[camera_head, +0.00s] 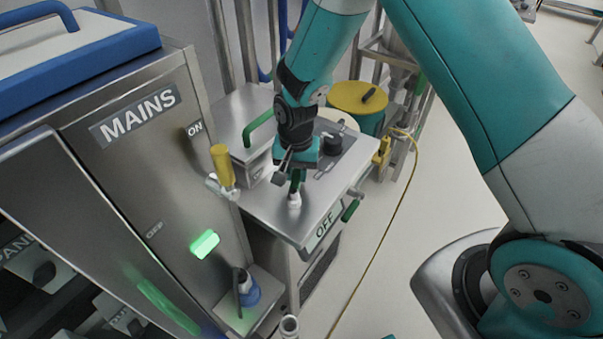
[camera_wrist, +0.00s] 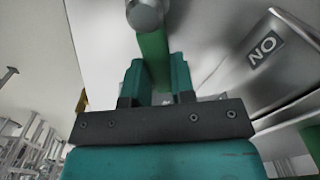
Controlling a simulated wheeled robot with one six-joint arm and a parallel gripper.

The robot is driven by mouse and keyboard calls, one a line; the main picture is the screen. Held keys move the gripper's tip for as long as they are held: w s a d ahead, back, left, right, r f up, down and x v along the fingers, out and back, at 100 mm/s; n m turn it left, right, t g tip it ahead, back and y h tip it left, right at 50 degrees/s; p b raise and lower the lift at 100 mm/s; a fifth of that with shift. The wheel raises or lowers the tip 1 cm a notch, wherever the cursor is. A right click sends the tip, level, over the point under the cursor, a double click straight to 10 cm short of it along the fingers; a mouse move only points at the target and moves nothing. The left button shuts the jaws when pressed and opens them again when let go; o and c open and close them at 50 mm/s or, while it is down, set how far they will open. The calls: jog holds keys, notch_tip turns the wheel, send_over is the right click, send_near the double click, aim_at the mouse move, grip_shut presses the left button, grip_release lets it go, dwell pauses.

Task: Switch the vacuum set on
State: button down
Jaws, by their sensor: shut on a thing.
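The vacuum set (camera_head: 290,215) is a low steel cabinet with a sloping top and an OFF label (camera_head: 322,230) at its front edge. My gripper (camera_head: 296,178) is over this top, pointing down, and is shut on a green lever (camera_head: 296,187). The lever's pale round end (camera_head: 294,200) shows below the fingers. In the wrist view my gripper (camera_wrist: 157,72) has the green lever (camera_wrist: 153,50) between its fingers, with a grey ball end (camera_wrist: 145,14) beyond. An ON label (camera_wrist: 263,47) is on the steel face to the right. The lever's pivot is hidden.
The MAINS cabinet (camera_head: 150,150) stands close at left, its yellow-handled lever (camera_head: 222,165) upright near ON and a green light (camera_head: 204,244) lit. A black knob (camera_head: 332,143) is behind my gripper. A yellow cable (camera_head: 385,235) crosses the open floor at right.

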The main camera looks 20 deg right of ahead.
jog(key=n, duration=0.1)
jog(key=a+n, duration=0.1)
jog(key=n, duration=0.1)
jog(key=shift+w+a+n, duration=0.3)
jog(key=shift+n, duration=0.1)
jog(key=a+n, duration=0.1)
jog(key=n, duration=0.1)
jog(key=shift+a+n+b, duration=0.15)
jog(key=shift+n+b, duration=0.25)
jog(key=n, duration=0.1)
jog(key=a+n, duration=0.1)
jog(key=n, duration=0.1)
jog(key=shift+s+a, duration=0.2)
jog(key=shift+a, duration=0.05)
jog(key=shift+s+a+n, duration=0.15)
jog(key=shift+a+n, duration=0.1)
jog(key=shift+n, duration=0.5)
jog(key=shift+s+a+n, duration=0.1)
jog(key=shift+a+n, duration=0.15)
jog(key=shift+n, duration=0.5)
jog(key=c, duration=1)
grip_release()
jog(key=shift+a, duration=0.1)
jog(key=shift+o, duration=0.2)
